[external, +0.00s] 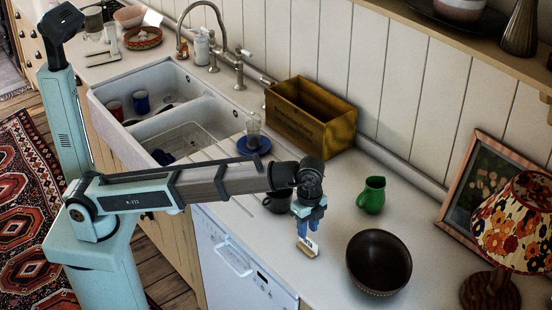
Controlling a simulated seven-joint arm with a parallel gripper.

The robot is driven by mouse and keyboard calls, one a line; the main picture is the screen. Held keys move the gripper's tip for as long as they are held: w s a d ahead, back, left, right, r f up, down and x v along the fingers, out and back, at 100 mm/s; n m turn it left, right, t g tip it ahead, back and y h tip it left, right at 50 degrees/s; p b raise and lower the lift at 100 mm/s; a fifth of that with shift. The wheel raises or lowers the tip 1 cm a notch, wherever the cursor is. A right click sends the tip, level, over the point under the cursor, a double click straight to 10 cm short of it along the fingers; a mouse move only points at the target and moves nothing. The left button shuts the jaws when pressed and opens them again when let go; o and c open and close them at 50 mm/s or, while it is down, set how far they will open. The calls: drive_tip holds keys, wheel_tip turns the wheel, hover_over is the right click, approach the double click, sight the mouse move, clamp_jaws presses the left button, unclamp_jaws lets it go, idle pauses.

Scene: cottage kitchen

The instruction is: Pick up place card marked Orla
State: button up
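A small white place card (309,241) in a pale wooden base stands on the white countertop, left of a dark bowl, in the external view. The writing on it is too small to read, so I cannot tell if it says Orla. My gripper (306,233) points down directly over the card, with its blue fingers at or just above the card's top edge. I cannot tell whether the fingers touch the card or how far apart they are.
A dark bowl (379,262) stands right of the card, and a green jug (371,195) behind it. A dark mug (277,201) is partly hidden by my arm. A wooden crate (310,117), framed picture (490,180) and flowered lamp (515,220) stand near the wall.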

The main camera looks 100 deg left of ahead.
sight(308, 244)
drive_tip(key=shift+w+a+f, duration=0.15)
drive_tip(key=shift+f, duration=1.2)
drive_tip(key=shift+w+a+f, duration=0.1)
drive_tip(key=shift+f, duration=1.25)
drive_tip(key=shift+c, duration=0.2)
clamp_jaws()
